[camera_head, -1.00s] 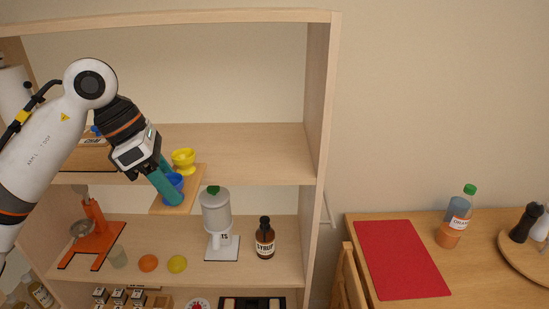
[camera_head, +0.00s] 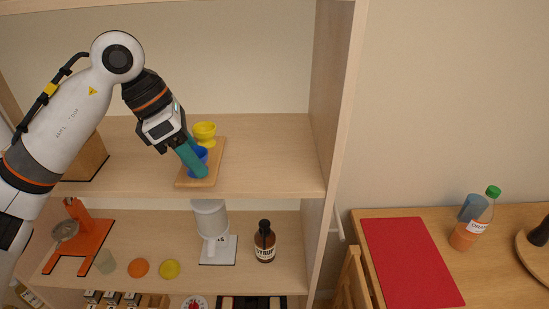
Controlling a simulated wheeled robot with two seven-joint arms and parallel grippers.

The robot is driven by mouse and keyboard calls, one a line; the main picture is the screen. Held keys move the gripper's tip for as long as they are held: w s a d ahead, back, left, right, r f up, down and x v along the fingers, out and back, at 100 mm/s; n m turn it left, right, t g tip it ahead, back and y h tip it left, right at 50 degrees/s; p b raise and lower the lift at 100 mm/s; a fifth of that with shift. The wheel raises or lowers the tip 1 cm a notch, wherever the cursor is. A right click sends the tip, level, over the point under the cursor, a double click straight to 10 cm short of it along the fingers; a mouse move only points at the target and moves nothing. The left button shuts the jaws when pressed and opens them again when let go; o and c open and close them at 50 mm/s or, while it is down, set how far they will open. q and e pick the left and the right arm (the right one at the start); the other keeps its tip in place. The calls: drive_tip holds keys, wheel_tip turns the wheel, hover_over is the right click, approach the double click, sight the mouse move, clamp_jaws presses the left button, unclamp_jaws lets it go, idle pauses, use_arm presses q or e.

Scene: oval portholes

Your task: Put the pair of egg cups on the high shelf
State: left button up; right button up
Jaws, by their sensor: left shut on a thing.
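A yellow egg cup (camera_head: 204,133) stands upright on a small wooden board (camera_head: 214,168) on the upper shelf (camera_head: 262,170). A blue egg cup (camera_head: 200,154) is on the front part of the same board, partly hidden by my fingers. My left gripper (camera_head: 194,163) comes down from the upper left with its teal fingers shut on the blue egg cup. Whether the blue cup's foot touches the board is hidden. My right gripper is not in view.
The lower shelf holds an orange stand (camera_head: 79,238), a white dispenser (camera_head: 211,222), a syrup bottle (camera_head: 264,242) and two round fruits. The upper shelf is clear right of the board. A side table with a red mat (camera_head: 411,262) stands at right.

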use_arm(q)
drive_tip(key=d+p, duration=0.1)
drive_tip(key=d, duration=0.3)
drive_tip(key=w+d+p, duration=0.1)
drive_tip(key=d+p, duration=0.1)
drive_tip(key=d, duration=0.3)
drive_tip(key=d+p, duration=0.1)
drive_tip(key=d, duration=0.4)
drive_tip(key=shift+w+r+p, duration=0.15)
drive_tip(key=shift+w+p, duration=0.15)
drive_tip(key=shift+w, duration=0.05)
drive_tip(key=shift+d, duration=0.15)
wheel_tip(320, 180, down, 3)
drive_tip(key=shift+f+p, duration=0.1)
drive_tip(key=shift+p, duration=1)
drive_tip(key=shift+f, duration=0.25)
drive_tip(key=shift+f, duration=0.1)
drive_tip(key=o, duration=1.1)
drive_tip(key=shift+o, duration=0.5)
